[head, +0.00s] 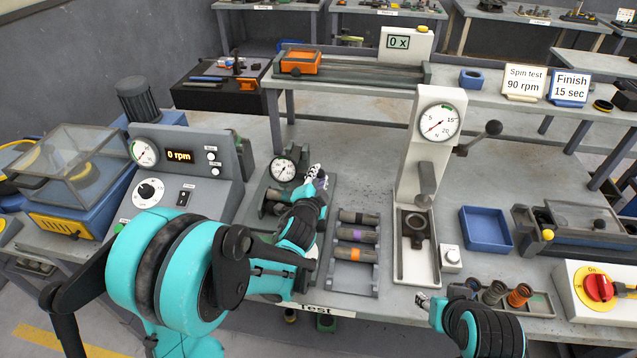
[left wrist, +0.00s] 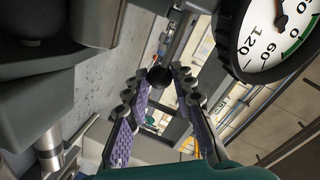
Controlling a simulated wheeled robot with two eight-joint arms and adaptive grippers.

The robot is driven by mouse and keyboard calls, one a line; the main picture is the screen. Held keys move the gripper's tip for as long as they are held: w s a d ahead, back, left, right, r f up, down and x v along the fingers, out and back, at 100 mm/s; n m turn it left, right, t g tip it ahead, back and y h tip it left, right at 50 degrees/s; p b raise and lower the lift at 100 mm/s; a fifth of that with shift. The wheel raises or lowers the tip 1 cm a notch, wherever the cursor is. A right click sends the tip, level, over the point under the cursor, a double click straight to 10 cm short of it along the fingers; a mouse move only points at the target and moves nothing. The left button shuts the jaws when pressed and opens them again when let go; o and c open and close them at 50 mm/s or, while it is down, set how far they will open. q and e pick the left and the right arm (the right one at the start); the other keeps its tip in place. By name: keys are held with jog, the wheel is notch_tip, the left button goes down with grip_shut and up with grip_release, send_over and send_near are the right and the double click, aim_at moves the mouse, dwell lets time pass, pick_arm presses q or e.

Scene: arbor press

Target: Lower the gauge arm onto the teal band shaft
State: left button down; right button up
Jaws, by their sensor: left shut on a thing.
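The round gauge (head: 284,169) stands above a small grey fixture on the bench, left of the shaft rack; its dial also shows large in the left wrist view (left wrist: 275,35). My left gripper (head: 316,177) is just right of the gauge, shut on a dark round-ended lever (left wrist: 160,76), seemingly the gauge arm's handle. In the left wrist view the purple-padded fingers flank this lever. A grey shaft (head: 272,208) lies in the fixture, partly behind my arm; I see no teal band on it. My right gripper (head: 425,300) is at the front of the bench; its jaw state is unclear.
A rack (head: 351,280) holds shafts with purple and orange bands, right of my left arm. A white press (head: 407,165) and a blue tray (head: 486,229) stand farther right. A control box (head: 188,160) reading 0 rpm stands left of the gauge.

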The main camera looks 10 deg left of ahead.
pick_arm(q)
jog(key=shift+f+t+b, duration=0.5)
jog(key=shift+b, duration=0.45)
jog(key=c, duration=1.3)
grip_release()
jog(key=shift+o, duration=0.2)
jog(key=shift+s, duration=0.1)
jog(key=s+r, duration=0.1)
jog(key=s, duration=1)
jog(key=shift+s, duration=0.4)
jog(key=shift+a+r, duration=0.1)
jog(key=shift+a, duration=0.05)
